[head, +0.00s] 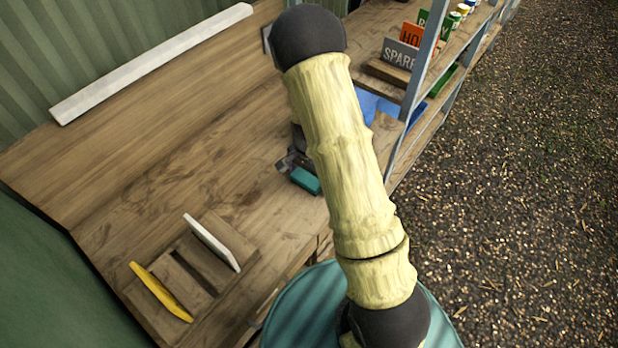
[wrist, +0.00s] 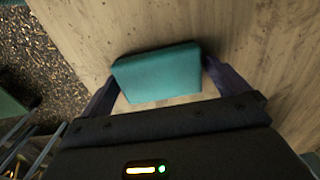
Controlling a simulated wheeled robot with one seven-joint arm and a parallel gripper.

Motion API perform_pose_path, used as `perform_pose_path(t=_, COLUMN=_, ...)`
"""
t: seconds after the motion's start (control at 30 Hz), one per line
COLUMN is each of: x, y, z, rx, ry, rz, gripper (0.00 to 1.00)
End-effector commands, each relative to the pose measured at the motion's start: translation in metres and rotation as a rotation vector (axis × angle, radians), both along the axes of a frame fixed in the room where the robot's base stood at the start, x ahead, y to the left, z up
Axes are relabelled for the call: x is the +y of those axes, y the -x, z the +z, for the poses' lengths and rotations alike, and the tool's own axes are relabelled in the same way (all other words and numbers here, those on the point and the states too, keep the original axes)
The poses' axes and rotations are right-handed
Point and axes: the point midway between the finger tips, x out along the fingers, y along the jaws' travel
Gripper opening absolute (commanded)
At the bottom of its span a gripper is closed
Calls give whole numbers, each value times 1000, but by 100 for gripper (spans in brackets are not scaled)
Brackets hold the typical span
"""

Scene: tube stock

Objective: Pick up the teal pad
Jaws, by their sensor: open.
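The teal pad (wrist: 157,74) is a small block on the wooden bench top, near the bench's front edge. In the wrist view it sits between the two dark fingers of my gripper (wrist: 160,84), one finger at each side. The fingers are apart, and I cannot tell whether either touches the pad. In the head view the teal pad (head: 305,180) shows beside my arm, with part of my gripper (head: 290,163) just behind it. My arm hides most of the gripper there.
The wooden bench (head: 160,185) is mostly clear. A wooden holder (head: 195,275) at the front left carries a white plate (head: 212,242) and a yellow plate (head: 160,291). A shelf unit with signs, including an orange one (head: 418,40), and a blue item (head: 375,105) stand to the right.

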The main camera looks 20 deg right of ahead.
Motion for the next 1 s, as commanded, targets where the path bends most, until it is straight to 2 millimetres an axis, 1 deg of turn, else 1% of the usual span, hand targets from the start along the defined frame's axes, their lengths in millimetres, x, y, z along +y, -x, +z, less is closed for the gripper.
perform_pose_path(t=0.37, x=0, y=0, z=0, rx=0, ry=0, rz=0, gripper=100)
perform_pose_path(t=0.5, x=0, y=0, z=0, rx=0, ry=0, rz=0, gripper=72)
perform_pose_path(t=0.53, x=0, y=0, z=0, rx=0, ry=0, rz=0, gripper=67)
perform_pose_path(t=0.57, x=0, y=0, z=0, rx=0, ry=0, rz=0, gripper=63)
perform_pose_path(t=0.87, x=0, y=0, z=2, rx=-1, ry=1, rz=0, gripper=63)
perform_pose_path(t=1.0, x=0, y=-1, z=13, rx=-2, ry=1, rz=1, gripper=63)
